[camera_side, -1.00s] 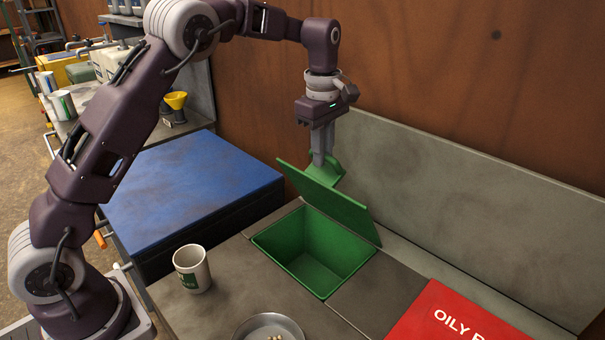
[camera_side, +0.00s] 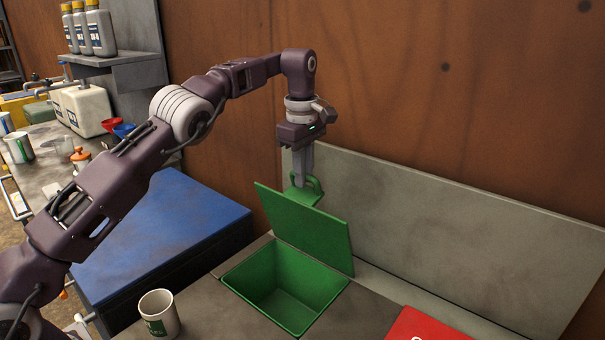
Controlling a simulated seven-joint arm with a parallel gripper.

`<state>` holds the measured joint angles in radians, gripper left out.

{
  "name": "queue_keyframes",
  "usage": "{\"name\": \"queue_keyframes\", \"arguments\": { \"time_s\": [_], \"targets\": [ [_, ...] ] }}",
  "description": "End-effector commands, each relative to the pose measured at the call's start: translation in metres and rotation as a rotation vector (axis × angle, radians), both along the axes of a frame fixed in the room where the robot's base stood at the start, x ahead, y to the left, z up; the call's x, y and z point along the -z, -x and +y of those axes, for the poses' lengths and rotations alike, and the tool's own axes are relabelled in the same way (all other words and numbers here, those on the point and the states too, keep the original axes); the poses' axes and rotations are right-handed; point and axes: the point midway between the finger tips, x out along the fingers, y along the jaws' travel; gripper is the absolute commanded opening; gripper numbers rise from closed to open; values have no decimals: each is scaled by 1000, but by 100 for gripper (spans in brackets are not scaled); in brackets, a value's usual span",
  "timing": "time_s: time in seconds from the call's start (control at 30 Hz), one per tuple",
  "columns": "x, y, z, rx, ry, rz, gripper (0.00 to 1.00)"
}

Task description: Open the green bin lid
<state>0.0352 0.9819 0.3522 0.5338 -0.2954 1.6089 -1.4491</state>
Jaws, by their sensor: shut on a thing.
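The green bin (camera_side: 283,287) is sunk into the grey bench top, and its inside shows empty. Its green lid (camera_side: 305,232) is hinged at the back and stands raised, close to upright, so the bin's mouth is uncovered. My gripper (camera_side: 301,180) points down from above and is shut on this handle. The fingertips are partly hidden by the handle.
A white cup (camera_side: 159,313) stands on the bench left of the bin. A blue lid (camera_side: 160,225) lies at left, and a red one (camera_side: 425,328) at lower right. A grey back panel (camera_side: 420,235) rises behind the bin.

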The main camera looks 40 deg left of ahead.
Motion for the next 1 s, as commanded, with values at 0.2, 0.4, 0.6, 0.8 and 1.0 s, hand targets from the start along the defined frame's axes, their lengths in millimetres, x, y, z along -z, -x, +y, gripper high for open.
{"name": "queue_keyframes", "arguments": {
  "time_s": [0.2,0.4,0.6,0.8,1.0],
  "targets": [
    [2,0,3,-6,-6,3,0],
    [1,0,2,-4,-4,1,36],
    [0,0,1,-2,-2,0,36],
    [0,1,1,-2,-1,0,36],
    [1,16,0,-2,2,2,36]
  ]
}}
